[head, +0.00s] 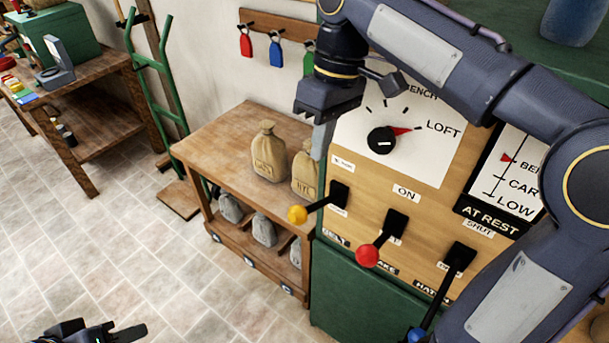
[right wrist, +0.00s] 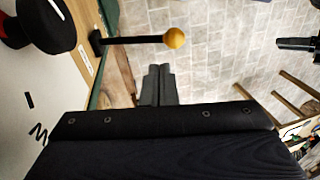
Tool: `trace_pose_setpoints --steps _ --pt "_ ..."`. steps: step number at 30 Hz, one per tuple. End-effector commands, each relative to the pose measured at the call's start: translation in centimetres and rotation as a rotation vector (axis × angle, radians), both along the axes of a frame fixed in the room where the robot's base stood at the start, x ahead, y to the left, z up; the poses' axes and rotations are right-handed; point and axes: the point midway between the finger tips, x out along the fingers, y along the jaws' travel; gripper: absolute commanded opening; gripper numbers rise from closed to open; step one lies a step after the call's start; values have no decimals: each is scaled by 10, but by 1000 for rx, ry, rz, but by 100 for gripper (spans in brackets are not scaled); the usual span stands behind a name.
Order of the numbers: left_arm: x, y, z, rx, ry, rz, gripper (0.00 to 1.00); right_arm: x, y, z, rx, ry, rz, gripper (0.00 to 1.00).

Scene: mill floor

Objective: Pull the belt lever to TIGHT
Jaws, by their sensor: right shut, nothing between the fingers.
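The belt lever has a yellow ball knob (head: 297,214) on a black arm. It sticks out to the left from its black mount on the wooden panel, above a label that seems to read BELT. Small labels above and below the mount are too small to read. My right gripper (head: 321,148) is shut and empty, above the knob and apart from it. In the right wrist view its closed fingers (right wrist: 157,86) point toward the yellow knob (right wrist: 174,38) with a gap between. My left gripper (head: 100,332) is at the bottom left, partly cut off, its jaws unclear.
A red-knobbed lever (head: 368,256) and a blue-knobbed lever (head: 416,335) stand to the right on the same panel. A dial (head: 382,140) points toward LOFT. A wooden bench (head: 215,150) with sacks stands left of the panel. Open tiled floor lies at the left.

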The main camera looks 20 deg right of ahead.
Motion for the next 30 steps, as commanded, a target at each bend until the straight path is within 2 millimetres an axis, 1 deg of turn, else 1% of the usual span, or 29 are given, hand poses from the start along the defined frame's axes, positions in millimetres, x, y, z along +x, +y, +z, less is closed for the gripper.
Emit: trace_pose_setpoints --steps 8,11,14,24,27,30 --pt "0 0 0 0 0 0 36 0 0 0 0 0 0 0" --pt "0 0 -1 0 0 0 36 0 0 -4 0 0 -1 0" --pt "0 0 -2 0 0 0 36 -2 2 -15 -1 2 -1 0" --pt "0 0 -6 0 0 0 36 -8 13 -74 -1 3 -1 0" --pt "0 0 -6 0 0 0 36 -9 16 -87 -1 2 -2 0" --pt "0 0 -6 0 0 0 36 -9 17 -94 -1 1 -2 0"
